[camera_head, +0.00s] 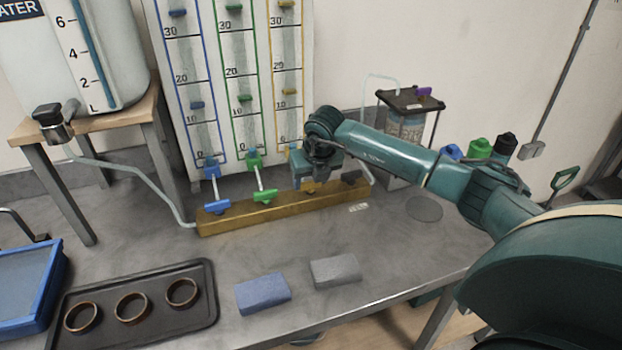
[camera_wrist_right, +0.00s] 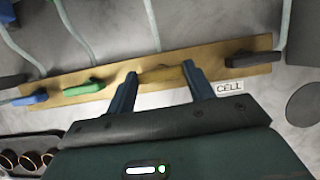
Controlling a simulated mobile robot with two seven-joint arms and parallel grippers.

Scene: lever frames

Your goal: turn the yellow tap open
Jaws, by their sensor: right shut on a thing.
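The yellow tap (camera_head: 308,187) is on the brass manifold bar (camera_head: 235,222), mostly hidden by my right gripper (camera_head: 305,178) in the head view. In the right wrist view, the gripper (camera_wrist_right: 159,77) has its two blue-grey fingers on either side of the yellow tap (camera_wrist_right: 158,71), shut on its handle. The tap blends with the bar there, so its exact angle is hard to tell. On the same bar are a blue tap (camera_head: 217,207), a green tap (camera_head: 265,196) and a dark tap (camera_head: 352,177). My left gripper is out of view.
A graduated panel (camera_head: 222,85) stands behind the bar. A water tank (camera_head: 75,65) sits on a stand at left. A tray with rings (camera_head: 205,318), a blue block (camera_head: 263,293) and a grey block (camera_head: 335,270) lie in front. A lidded container (camera_head: 412,100) stands behind at right.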

